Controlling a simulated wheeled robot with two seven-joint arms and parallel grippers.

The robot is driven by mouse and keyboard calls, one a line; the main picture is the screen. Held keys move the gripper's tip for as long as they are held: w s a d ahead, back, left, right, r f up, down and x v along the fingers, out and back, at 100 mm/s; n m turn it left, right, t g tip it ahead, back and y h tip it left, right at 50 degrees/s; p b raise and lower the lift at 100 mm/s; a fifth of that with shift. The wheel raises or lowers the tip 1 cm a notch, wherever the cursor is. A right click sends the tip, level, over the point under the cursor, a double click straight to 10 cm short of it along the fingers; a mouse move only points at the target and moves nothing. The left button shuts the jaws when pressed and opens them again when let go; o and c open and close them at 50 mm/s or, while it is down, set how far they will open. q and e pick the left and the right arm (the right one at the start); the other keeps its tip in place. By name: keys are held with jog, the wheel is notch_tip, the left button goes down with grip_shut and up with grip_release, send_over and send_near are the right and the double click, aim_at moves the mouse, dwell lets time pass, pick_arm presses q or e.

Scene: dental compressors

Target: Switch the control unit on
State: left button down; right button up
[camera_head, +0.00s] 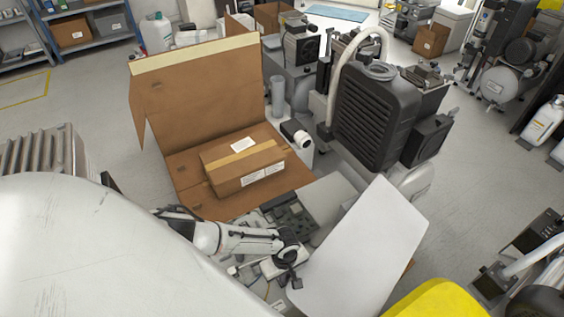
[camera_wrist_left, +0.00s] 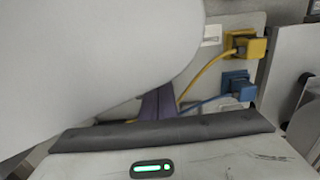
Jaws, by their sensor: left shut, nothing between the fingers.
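A grey unit with a dark panel (camera_head: 287,213), which may be the control unit, sits just in front of the open carton. Its switch is too small to make out. My left gripper (camera_head: 289,262) is shut and empty, low in front of this unit and beside a large pale panel (camera_head: 365,235). The arm hides part of what lies below. In the left wrist view, a yellow plug (camera_wrist_left: 245,45) and a blue plug (camera_wrist_left: 238,86) with cables sit on a pale panel behind the gripper. A large pale shape covers the upper left. My right gripper is not in view.
An open carton (camera_head: 195,95) with a taped box (camera_head: 243,165) stands behind the gripper. A black ribbed compressor (camera_head: 375,115) with a pale hose stands to the right. A yellow object (camera_head: 440,300) is at the bottom edge. Grey floor (camera_head: 480,165) is clear on the right.

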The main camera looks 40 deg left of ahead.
pick_arm(q)
jog(key=shift+r+p, duration=0.75)
jog(key=shift+p, duration=0.15)
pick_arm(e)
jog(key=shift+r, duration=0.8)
pick_arm(q)
notch_tip(320, 180, up, 3)
jog(key=p, duration=0.2)
jog(key=shift+f+p, duration=0.2)
jog(key=shift+p, duration=0.2)
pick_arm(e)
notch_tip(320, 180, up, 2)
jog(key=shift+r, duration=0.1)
pick_arm(q)
notch_tip(320, 180, up, 2)
jog(key=shift+p, duration=1.05)
pick_arm(e)
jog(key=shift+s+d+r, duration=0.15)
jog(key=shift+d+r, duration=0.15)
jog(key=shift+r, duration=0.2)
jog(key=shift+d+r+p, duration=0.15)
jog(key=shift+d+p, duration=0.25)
jog(key=shift+p, duration=0.05)
pick_arm(q)
jog(key=shift+r, duration=0.4)
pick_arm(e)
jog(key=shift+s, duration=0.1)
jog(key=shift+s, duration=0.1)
